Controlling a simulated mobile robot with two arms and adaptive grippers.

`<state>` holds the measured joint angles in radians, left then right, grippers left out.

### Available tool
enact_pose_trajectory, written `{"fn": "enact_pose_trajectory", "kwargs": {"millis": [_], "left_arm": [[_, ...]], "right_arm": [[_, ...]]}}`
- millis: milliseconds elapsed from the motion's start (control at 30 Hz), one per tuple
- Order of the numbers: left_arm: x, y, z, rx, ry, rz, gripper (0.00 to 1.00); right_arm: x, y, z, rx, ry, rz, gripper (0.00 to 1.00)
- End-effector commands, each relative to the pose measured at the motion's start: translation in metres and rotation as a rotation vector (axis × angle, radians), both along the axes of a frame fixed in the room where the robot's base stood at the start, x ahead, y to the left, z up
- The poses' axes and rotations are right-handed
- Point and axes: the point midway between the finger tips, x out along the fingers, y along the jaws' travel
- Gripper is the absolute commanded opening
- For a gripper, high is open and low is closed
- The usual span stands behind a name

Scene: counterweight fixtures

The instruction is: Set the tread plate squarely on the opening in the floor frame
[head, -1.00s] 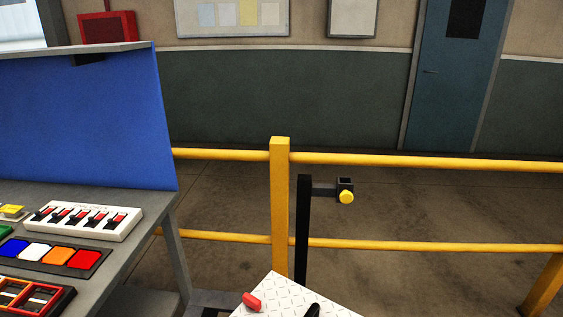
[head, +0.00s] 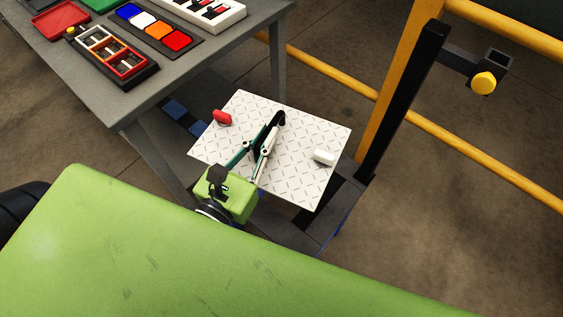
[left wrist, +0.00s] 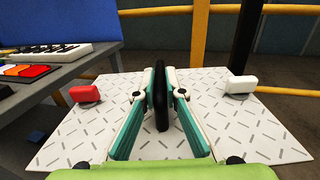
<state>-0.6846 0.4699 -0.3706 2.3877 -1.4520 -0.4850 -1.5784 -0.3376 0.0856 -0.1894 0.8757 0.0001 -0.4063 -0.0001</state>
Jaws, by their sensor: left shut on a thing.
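The tread plate (head: 300,160) is a pale square with a dash pattern, a red block (head: 222,117) near one edge and a white block (head: 324,156) near the opposite edge. My left gripper (head: 272,128) is shut on the plate's upright black handle (head: 281,118), near its middle; the left wrist view shows the handle (left wrist: 160,95) between the fingers. The dark floor frame (head: 340,205) shows past the plate's right and lower corner. The plate covers its opening, and I cannot tell whether they touch. My right gripper is not in view.
A grey table (head: 215,75) with coloured trays stands close at the left of the plate. A black post (head: 405,100) with a yellow knob (head: 483,83) and a yellow railing (head: 510,175) stand at the right. Bare floor lies at lower right.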

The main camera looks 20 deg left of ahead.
Motion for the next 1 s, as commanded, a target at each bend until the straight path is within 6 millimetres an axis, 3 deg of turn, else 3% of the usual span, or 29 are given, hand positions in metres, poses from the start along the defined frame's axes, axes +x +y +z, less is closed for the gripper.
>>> {"fn": "enact_pose_trajectory", "kwargs": {"millis": [33, 100, 600, 800, 1000], "left_arm": [[0.006, -0.002, -0.023, 0.002, -0.008, -0.018, 0.0], [0.012, -0.005, -0.041, -0.001, -0.008, -0.04, 0.0], [0.06, -0.017, -0.158, 0.004, -0.007, -0.184, 0.0], [0.077, -0.016, -0.193, 0.01, -0.008, -0.224, 0.0], [0.087, -0.015, -0.21, 0.014, -0.006, -0.246, 0.0]], "right_arm": [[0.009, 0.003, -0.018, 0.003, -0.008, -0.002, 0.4], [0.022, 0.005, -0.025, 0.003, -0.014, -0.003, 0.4], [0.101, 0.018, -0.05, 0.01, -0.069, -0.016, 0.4], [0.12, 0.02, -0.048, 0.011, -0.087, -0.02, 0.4], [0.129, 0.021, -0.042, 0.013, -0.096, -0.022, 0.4]]}}
